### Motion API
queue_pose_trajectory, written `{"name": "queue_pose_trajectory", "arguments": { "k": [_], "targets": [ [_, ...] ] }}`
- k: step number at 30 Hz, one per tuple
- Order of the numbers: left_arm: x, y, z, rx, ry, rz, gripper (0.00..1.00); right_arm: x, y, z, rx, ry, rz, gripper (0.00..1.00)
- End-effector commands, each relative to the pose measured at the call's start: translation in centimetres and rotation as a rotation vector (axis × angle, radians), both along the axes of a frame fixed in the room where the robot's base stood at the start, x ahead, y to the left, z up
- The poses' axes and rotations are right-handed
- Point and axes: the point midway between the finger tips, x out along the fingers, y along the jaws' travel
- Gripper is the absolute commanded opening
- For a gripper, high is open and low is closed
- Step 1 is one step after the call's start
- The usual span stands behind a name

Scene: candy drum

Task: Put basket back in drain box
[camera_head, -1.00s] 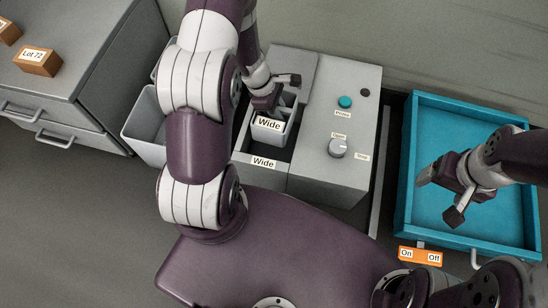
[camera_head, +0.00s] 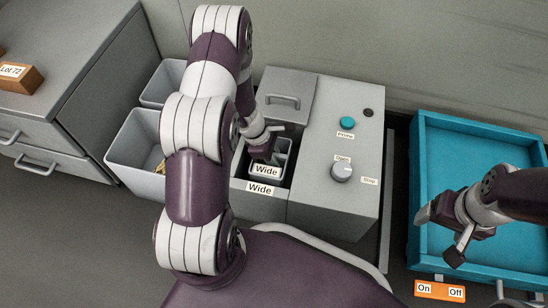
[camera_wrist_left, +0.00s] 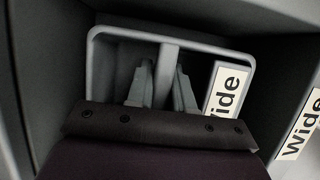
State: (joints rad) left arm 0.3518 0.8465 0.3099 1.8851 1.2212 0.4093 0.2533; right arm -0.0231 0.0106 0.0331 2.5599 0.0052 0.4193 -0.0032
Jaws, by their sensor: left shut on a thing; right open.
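The grey basket (camera_head: 267,172), with a "Wide" label, sits inside the open well of the grey drain box (camera_head: 247,187), whose front also reads "Wide". My left gripper (camera_head: 264,153) reaches down from above and is shut on the basket. In the left wrist view, its fingers (camera_wrist_left: 162,88) lie on either side of the middle bar of the basket (camera_wrist_left: 245,61). The dark walls of the well surround the basket there. Whether its bottom touches the well floor is hidden. My right gripper (camera_head: 440,229) is open and empty over the blue tray (camera_head: 415,190).
The box beside the well carries a teal button (camera_head: 347,123), a knob (camera_head: 341,172) and a handled lid (camera_head: 283,101). Grey bins (camera_head: 132,150) stand to the left, partly behind my left arm. An orange On/Off switch (camera_head: 439,291) is at the blue tray's front.

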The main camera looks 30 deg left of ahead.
Motion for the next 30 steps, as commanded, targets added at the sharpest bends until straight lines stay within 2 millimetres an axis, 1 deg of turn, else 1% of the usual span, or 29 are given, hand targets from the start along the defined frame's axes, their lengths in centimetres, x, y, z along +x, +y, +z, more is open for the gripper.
{"name": "queue_pose_trajectory", "arguments": {
  "k": [1,3,10,12,14,21,24,27,29,30],
  "targets": [
    [0.0,0.0,-0.1,0.000,0.000,0.000,0.28,0.0,0.0,-0.1,0.000,0.000,0.000,0.80],
    [0.0,0.0,-0.1,0.000,0.000,0.000,0.47,0.0,0.0,-0.1,0.000,0.000,0.000,0.80],
    [0.0,0.0,-0.1,0.000,0.000,0.000,0.47,0.0,0.0,-0.1,0.000,0.000,0.000,0.80],
    [0.0,0.0,0.3,0.000,0.000,0.000,0.47,0.0,0.0,0.3,0.000,0.001,0.000,0.80],
    [0.0,0.2,1.3,0.000,-0.002,0.001,0.47,0.0,0.0,1.1,0.000,0.001,0.000,0.80],
    [-0.5,2.4,7.6,0.000,-0.002,0.001,0.47,0.0,0.0,6.6,0.000,0.000,0.000,0.80],
    [-0.7,3.3,9.7,0.001,-0.002,0.002,0.47,0.0,0.0,8.2,0.000,0.000,0.000,0.80],
    [-0.9,3.9,10.9,0.000,-0.001,0.000,0.47,0.0,0.0,9.1,0.000,0.000,0.000,0.80],
    [-1.0,4.2,11.4,0.000,-0.001,-0.003,0.47,0.0,0.0,9.4,0.000,0.000,0.000,0.80],
    [-1.0,4.1,12.0,0.007,-0.009,-0.032,0.47,0.0,0.0,9.5,0.000,0.000,0.000,0.80]
  ]
}}
